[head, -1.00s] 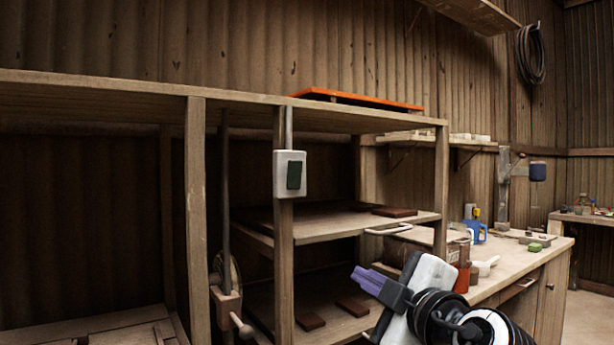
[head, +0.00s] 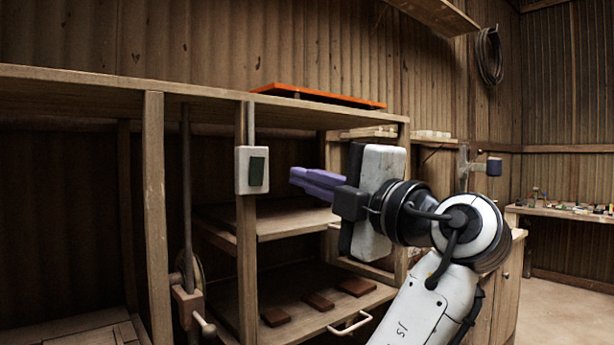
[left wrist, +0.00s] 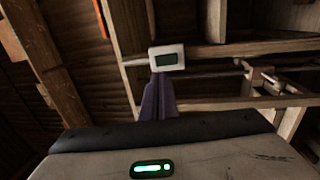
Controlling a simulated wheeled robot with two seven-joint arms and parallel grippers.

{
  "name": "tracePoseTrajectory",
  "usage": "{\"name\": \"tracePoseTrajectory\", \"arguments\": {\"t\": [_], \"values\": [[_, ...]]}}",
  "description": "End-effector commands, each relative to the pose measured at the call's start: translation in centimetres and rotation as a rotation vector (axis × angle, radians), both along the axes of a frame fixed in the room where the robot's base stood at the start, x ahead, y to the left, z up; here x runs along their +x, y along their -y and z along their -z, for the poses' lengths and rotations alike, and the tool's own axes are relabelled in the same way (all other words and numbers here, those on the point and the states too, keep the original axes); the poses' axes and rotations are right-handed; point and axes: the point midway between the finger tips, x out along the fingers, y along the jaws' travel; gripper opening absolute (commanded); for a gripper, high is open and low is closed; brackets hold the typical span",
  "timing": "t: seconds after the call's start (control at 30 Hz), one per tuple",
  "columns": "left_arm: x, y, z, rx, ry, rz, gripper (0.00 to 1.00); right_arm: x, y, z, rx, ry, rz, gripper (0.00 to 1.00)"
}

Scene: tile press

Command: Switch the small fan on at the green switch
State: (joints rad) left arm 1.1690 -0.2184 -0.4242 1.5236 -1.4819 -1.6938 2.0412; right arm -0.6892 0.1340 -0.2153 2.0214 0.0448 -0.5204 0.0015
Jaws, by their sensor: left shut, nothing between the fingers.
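The green switch (head: 258,171) is a dark green rocker on a white box, fixed to an upright wooden post of the shelf frame in the head view. The white box (left wrist: 153,59) also shows in the left wrist view, just beyond my fingertips. My left gripper (head: 293,176), with purple fingers, is shut and empty. It points left at the switch, level with its lower part, with a small gap between in the head view. Its fingers (left wrist: 159,78) also show in the left wrist view. My right gripper is not in view. I cannot make out the small fan.
An orange board (head: 318,97) lies on the frame's top. Several brown tiles (head: 318,301) lie on the lower shelf. A rod with a wheel and lever (head: 206,325) stands left of the switch post. The space directly before the switch is free.

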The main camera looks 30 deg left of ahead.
Motion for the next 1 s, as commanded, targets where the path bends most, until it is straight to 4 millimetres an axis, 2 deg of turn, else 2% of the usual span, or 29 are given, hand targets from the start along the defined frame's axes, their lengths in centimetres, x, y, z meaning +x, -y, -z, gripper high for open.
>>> {"name": "tracePoseTrajectory", "arguments": {"t": [0.03, 0.2, 0.5, 0.7, 1.0], "values": [[0.4, -1.2, -0.4, 0.002, 0.001, -0.005, 0.0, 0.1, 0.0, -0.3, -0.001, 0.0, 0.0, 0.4], [1.8, -4.6, -1.0, 0.002, 0.001, -0.005, 0.0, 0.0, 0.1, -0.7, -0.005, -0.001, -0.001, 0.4], [3.6, -8.9, -1.7, 0.002, -0.001, -0.002, 0.0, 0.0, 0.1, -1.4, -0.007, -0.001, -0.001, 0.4], [4.0, -9.8, -1.7, 0.001, 0.0, 0.001, 0.0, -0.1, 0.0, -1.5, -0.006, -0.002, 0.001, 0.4], [4.0, -9.8, -1.7, -0.001, -0.001, 0.001, 0.0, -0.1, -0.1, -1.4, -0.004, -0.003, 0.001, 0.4]]}}
